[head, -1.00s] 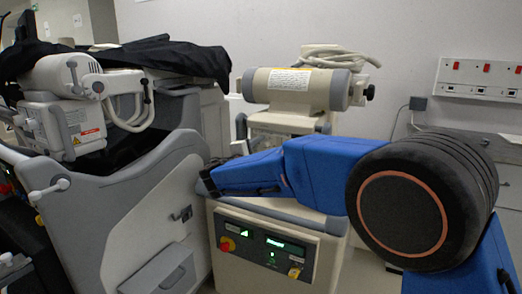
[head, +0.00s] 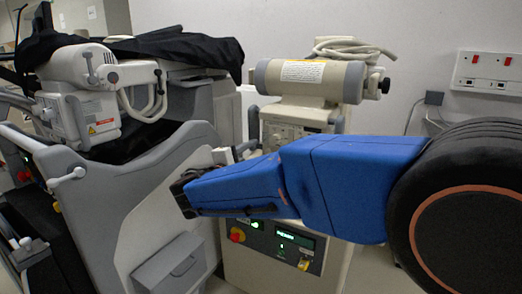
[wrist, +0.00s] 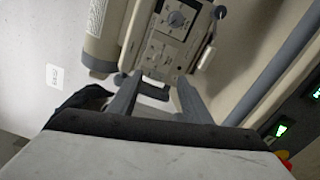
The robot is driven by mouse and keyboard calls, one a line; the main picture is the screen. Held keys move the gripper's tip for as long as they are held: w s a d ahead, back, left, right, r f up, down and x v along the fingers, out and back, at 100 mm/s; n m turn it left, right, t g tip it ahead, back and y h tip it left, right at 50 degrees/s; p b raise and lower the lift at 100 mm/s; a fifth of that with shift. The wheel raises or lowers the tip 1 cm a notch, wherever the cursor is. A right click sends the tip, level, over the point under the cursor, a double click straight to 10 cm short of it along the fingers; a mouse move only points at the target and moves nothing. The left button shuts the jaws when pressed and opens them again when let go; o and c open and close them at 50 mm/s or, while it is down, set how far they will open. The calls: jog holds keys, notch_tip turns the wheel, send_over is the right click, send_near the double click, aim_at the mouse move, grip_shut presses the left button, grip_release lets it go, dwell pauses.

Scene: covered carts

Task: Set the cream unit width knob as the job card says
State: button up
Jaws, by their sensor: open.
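The cream unit (head: 345,90) stands in the middle of the head view, with a grey-ended cylinder on top and a control panel (head: 290,130) below it. In the wrist view that panel (wrist: 165,45) shows several small dials, with one dark round knob (wrist: 177,18) near its upper edge. I cannot read which is the width knob. My gripper (wrist: 155,82) is open and empty, its two fingers pointing toward the panel's lower edge and apart from the dials. No job card can be made out for certain.
A larger grey machine (head: 160,195) with a black cover (head: 190,48) stands at the left. A green-lit display (head: 285,236) and a red button (head: 236,235) are low on the front. Wall sockets (head: 487,75) are at the right. A small white label (wrist: 55,75) shows in the wrist view.

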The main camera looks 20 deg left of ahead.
jog(key=shift+s+a, duration=0.1)
jog(key=shift+s, duration=1.65)
jog(key=w+d+m+g+h, duration=0.2)
jog(key=w+d, duration=0.2)
jog(key=d, duration=0.8)
jog(key=w+d+m+g+h, duration=0.2)
jog(key=w+d+m+g, duration=0.1)
jog(key=d, duration=1)
jog(key=s+d+f+m+g+h, duration=0.1)
jog(key=s+d+f+m+g, duration=0.1)
jog(key=d, duration=0.8)
jog(key=s+d+f+m+g, duration=0.1)
jog(key=d+f+m+g, duration=0.1)
jog(key=d, duration=0.7)
jog(key=s+d+f+m+g+y, duration=0.1)
jog(key=s+d+f+m+g, duration=0.15)
jog(key=s+d, duration=0.5)
jog(key=s+d+f+m+g+y, duration=0.1)
jog(key=s+d+f+m+g, duration=0.15)
jog(key=s+d, duration=0.5)
jog(key=s+d+f+m+y, duration=0.2)
jog(key=s+f+m, duration=0.1)
jog(key=s, duration=0.3)
jog(key=s+d+f+m+y, duration=0.2)
jog(key=s+f+m, duration=0.1)
jog(key=s, duration=0.3)
jog(key=shift+s+d+f+t, duration=0.35)
jog(key=shift+f+t, duration=0.05)
jog(key=shift+f, duration=0.2)
